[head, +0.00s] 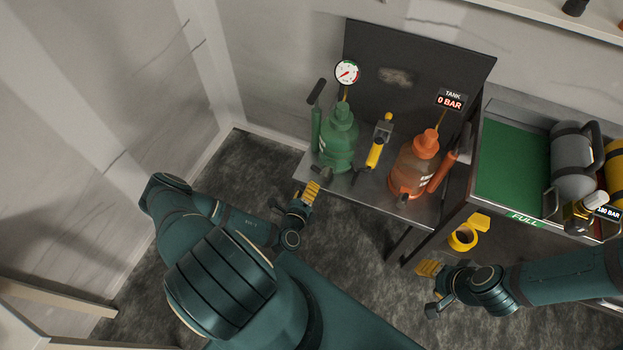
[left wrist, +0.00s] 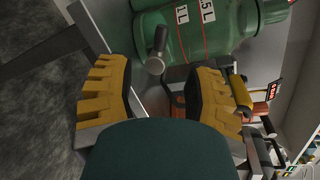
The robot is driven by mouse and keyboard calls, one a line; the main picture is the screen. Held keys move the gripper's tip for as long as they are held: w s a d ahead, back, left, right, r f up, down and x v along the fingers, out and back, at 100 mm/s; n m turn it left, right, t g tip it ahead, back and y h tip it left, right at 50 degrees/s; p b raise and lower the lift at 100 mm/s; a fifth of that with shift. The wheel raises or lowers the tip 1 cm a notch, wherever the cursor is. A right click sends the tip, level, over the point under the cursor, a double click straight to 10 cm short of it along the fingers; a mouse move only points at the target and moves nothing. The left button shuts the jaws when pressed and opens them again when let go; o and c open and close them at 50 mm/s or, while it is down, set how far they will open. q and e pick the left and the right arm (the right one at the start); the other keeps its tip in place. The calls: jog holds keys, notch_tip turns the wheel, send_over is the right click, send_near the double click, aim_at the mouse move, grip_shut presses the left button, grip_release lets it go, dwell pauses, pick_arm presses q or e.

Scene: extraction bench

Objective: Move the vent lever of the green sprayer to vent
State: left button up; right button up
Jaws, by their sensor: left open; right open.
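The green sprayer (head: 340,138) stands upright at the left of the bench, with a round gauge (head: 347,73) above it. In the left wrist view, its green body (left wrist: 215,30) fills the top, with red volume marks. A short grey lever with a rounded end (left wrist: 157,50) sticks out from its lower front; it also shows small in the head view (head: 325,174). My left gripper (head: 311,190) is open just in front of the sprayer. In the left wrist view, the lever's end lies between the open yellow fingers (left wrist: 156,75), with no visible contact. My right gripper (head: 428,269) is open and empty, away from the sprayer.
An orange sprayer (head: 414,165) stands to the right, its sign reading 0 BAR (head: 451,100). A yellow-handled tool (head: 377,148) lies between the sprayers. A green-topped cart (head: 510,165) with grey and yellow cylinders is further right. A yellow roll (head: 463,237) is near my right gripper.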

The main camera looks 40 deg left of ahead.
pick_arm(q)
jog(key=shift+v, duration=1.1)
